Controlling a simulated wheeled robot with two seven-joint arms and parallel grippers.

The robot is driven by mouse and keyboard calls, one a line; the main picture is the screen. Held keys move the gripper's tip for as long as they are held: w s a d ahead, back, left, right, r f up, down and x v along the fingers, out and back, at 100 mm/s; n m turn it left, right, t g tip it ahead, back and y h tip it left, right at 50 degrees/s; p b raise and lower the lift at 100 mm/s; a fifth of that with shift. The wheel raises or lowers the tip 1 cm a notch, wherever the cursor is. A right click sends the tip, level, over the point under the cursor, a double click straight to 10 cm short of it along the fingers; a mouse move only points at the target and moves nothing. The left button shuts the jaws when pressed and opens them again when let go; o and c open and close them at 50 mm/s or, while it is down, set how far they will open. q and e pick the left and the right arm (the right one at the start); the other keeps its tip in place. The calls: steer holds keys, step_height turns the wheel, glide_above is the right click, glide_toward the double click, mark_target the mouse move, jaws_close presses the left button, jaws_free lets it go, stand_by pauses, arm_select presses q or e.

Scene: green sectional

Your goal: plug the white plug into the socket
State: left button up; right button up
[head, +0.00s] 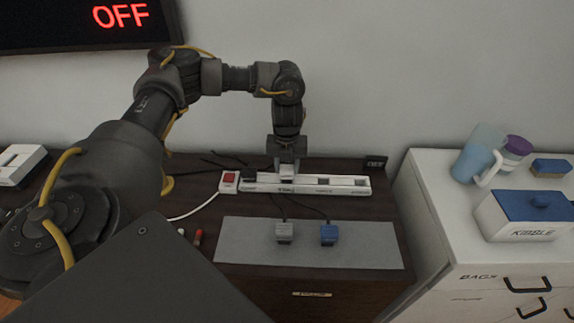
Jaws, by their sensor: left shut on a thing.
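A white power strip (345,187) with several sockets lies along the back of the dark cabinet top. My left gripper (287,163) points straight down over the strip, left of its middle. It is shut on the white plug (287,172), which is small and partly hidden between the fingers. The plug is upright at the strip; I cannot tell whether it is seated in a socket or just above it. Open sockets show on the strip to the right of the gripper. My right gripper is not in view.
A grey mat (370,246) holds a grey plug (284,231) and a blue plug (329,234). A red switch (230,177) is at the strip's left end. A white cabinet (440,220) stands right, bearing a lidded box (520,222). A wall screen (60,35) reads OFF.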

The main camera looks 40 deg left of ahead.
arm_select(q)
steer(key=shift+f, duration=0.4)
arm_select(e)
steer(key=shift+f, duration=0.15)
arm_select(q)
steer(key=shift+f, duration=0.2)
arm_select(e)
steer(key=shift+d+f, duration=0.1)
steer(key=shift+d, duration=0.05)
arm_select(q)
steer(key=shift+f+b, duration=0.3)
steer(key=shift+b, duration=0.05)
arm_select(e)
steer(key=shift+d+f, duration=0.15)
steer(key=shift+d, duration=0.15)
arm_select(q)
steer(key=o, duration=1.1)
steer(key=shift+c, duration=0.2)
steer(key=shift+r, duration=0.1)
